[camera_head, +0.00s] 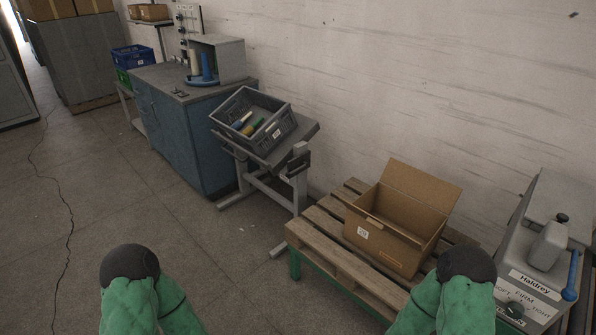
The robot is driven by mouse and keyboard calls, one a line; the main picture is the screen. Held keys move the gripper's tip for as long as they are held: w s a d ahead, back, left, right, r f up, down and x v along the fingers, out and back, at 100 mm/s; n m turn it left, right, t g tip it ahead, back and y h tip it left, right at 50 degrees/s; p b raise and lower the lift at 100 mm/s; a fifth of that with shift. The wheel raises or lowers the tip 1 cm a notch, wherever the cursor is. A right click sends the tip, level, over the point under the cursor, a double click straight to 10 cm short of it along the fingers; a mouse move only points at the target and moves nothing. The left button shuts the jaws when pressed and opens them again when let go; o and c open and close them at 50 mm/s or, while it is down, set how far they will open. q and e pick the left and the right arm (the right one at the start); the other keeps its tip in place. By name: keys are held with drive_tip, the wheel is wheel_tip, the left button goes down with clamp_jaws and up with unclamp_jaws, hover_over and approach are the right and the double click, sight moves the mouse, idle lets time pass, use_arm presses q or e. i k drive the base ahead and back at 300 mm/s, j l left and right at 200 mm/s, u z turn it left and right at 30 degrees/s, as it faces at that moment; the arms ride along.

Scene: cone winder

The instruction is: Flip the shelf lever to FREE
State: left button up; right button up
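The grey machine (515,275) labelled "Haldrey" stands at the right edge. A blue-handled lever (572,275) sticks up at its right side. I cannot read any FREE mark, so I cannot tell whether this is the shelf lever or how it is set. A grey cone-like part (549,245) with a black top stands on the machine. Only green-covered parts of my two arms with dark round ends show at the bottom; neither gripper is in view.
An open cardboard box (385,248) stands on a wooden-slatted bench (318,247) left of the machine. A tilted grey crate (229,115) sits on a stand (262,190) farther back. A blue cabinet (178,130) stands behind it.

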sight(297, 170)
drive_tip(key=i+l+u, duration=0.3)
drive_tip(key=i, duration=0.25)
drive_tip(key=i+l+u, duration=0.25)
drive_tip(key=i, duration=0.3)
drive_tip(key=i+l+u, duration=0.3)
drive_tip(key=i+l, duration=0.15)
drive_tip(key=i, duration=0.1)
